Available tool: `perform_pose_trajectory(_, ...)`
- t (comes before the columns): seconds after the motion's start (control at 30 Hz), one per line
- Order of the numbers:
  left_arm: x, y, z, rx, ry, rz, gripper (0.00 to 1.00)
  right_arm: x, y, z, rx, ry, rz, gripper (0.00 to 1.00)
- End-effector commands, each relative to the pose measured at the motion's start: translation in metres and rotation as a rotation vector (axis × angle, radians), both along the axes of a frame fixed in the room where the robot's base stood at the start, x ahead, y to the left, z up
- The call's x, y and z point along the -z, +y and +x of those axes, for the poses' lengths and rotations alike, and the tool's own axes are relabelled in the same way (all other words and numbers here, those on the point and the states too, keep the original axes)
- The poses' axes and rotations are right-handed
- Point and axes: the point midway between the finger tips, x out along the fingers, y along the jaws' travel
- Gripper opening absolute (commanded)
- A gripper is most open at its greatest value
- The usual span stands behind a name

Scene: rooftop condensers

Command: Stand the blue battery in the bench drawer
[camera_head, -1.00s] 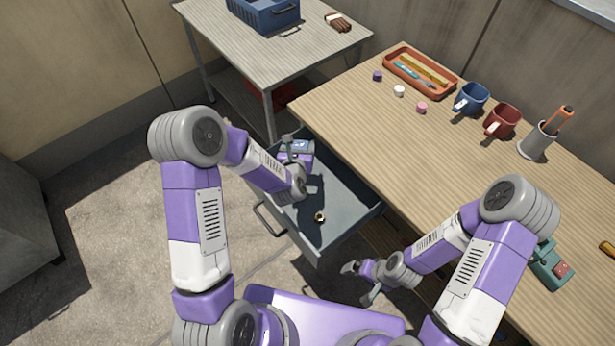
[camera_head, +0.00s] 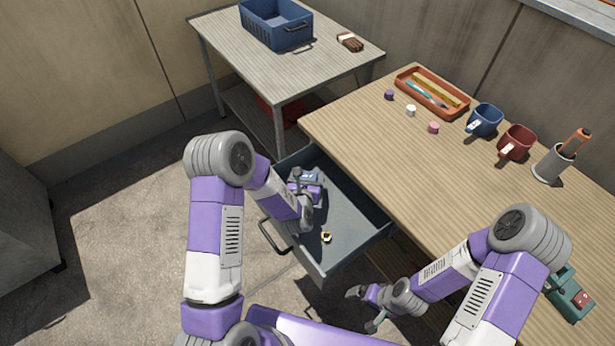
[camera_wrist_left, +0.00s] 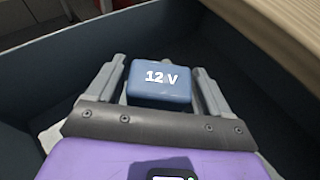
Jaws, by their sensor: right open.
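The blue battery (camera_head: 311,177), marked "12 V", is between the fingers of my left gripper (camera_head: 307,188). In the left wrist view the battery (camera_wrist_left: 160,84) fits closely between both fingers, its labelled face towards the camera. My left gripper is shut on it, inside the open bench drawer (camera_head: 350,225), near the drawer's far left end. Whether the battery's underside touches the drawer floor is hidden. My right gripper (camera_head: 362,309) is open and empty, low in front of the bench, right of the drawer.
A side table (camera_head: 240,60) holds a blue crate (camera_head: 275,28).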

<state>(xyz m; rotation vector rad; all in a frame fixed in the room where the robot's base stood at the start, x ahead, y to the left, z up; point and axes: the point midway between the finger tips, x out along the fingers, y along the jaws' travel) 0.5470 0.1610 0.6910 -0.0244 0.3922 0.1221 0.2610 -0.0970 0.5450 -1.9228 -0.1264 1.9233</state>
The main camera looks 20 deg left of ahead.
Motion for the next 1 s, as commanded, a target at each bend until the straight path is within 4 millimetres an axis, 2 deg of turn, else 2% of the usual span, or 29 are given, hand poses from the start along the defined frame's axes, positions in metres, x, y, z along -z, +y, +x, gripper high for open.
perform_pose_trajectory(0.03, 0.0, 0.0, 0.0, 0.0, 0.0, 0.0, 0.89, 0.0, 0.0, 0.0, 0.0, 0.0, 0.0, 1.0)
perform_pose_trajectory(0.1, 0.0, 0.0, 0.0, 0.0, 0.0, 0.0, 0.96, 0.0, 0.0, 0.0, 0.0, 0.0, 0.0, 1.0)
perform_pose_trajectory(0.43, -0.004, -0.001, -0.001, 0.002, 0.001, 0.0, 0.96, -0.001, 0.0, 0.0, 0.0, 0.0, 0.0, 1.0)
perform_pose_trajectory(0.8, -0.026, -0.007, -0.054, 0.002, 0.003, 0.0, 0.96, -0.014, 0.0, 0.0, 0.0, 0.0, 0.0, 1.0)
perform_pose_trajectory(1.0, -0.031, -0.008, -0.068, 0.0, 0.001, 0.001, 0.96, -0.017, 0.0, 0.0, 0.0, 0.0, 0.0, 1.0)
